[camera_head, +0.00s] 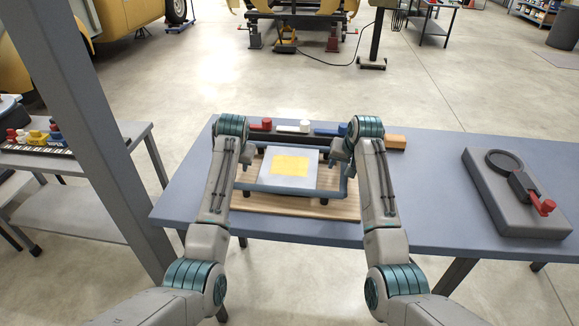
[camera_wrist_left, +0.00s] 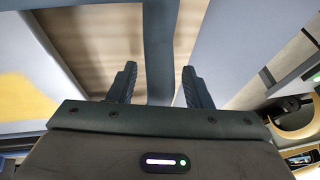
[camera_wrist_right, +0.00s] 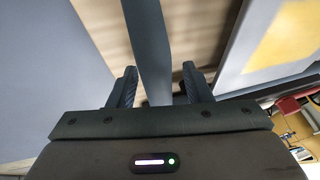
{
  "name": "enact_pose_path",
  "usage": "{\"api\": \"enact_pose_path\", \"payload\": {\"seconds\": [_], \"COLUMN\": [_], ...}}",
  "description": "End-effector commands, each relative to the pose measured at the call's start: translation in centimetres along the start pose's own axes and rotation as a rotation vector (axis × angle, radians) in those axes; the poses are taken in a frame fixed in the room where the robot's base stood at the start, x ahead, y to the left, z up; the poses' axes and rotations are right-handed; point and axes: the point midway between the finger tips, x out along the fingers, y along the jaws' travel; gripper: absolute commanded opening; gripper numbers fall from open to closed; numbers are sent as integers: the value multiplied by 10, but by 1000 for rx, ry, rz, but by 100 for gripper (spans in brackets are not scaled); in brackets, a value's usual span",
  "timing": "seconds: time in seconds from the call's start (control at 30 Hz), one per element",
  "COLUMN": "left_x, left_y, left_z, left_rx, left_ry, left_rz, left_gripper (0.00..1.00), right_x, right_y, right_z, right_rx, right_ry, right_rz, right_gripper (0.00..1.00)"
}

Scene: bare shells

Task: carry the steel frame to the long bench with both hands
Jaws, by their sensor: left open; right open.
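The steel frame (camera_head: 290,190) lies on a wooden board, its blue-grey bars around a light panel with a yellow patch (camera_head: 290,166). My left gripper (camera_head: 247,160) is at the frame's left side and my right gripper (camera_head: 341,156) at its right side. In the left wrist view a frame bar (camera_wrist_left: 160,40) runs between the open fingers (camera_wrist_left: 158,80). In the right wrist view a bar (camera_wrist_right: 148,45) likewise passes between the open fingers (camera_wrist_right: 158,86). Neither gripper is closed on its bar. My forearms hide parts of the frame's sides.
The blue-grey bench (camera_head: 430,215) bears the wooden board (camera_head: 300,207). A rack with red, white and blue items (camera_head: 290,127) is behind the frame. A grey block with a red-handled clamp (camera_head: 515,195) stands at right. A steel post (camera_head: 90,120) rises at left, near a side table (camera_head: 65,165).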

Motion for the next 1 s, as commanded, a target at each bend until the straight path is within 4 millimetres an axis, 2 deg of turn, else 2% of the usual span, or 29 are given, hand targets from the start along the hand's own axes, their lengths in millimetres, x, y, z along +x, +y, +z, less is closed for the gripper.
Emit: {"api": "enact_pose_path", "payload": {"seconds": [0.3, 0.5, 0.53, 1.0], "left_x": [2, 1, 1, 1], "left_y": [0, 0, 0, 0], "left_z": [0, 0, 0, 0], "left_rx": [0, 0, 0, 0], "left_ry": [0, 0, 0, 0], "left_rz": [0, 0, 0, 0], "left_gripper": [43, 4, 0, 0], "right_x": [2, 1, 1, 1], "right_y": [0, 0, 0, 0], "right_z": [0, 0, 0, 0], "right_rx": [0, 0, 0, 0], "right_ry": [1, 0, 0, 0], "right_rz": [0, 0, 0, 0], "right_gripper": [43, 4, 0, 0]}}
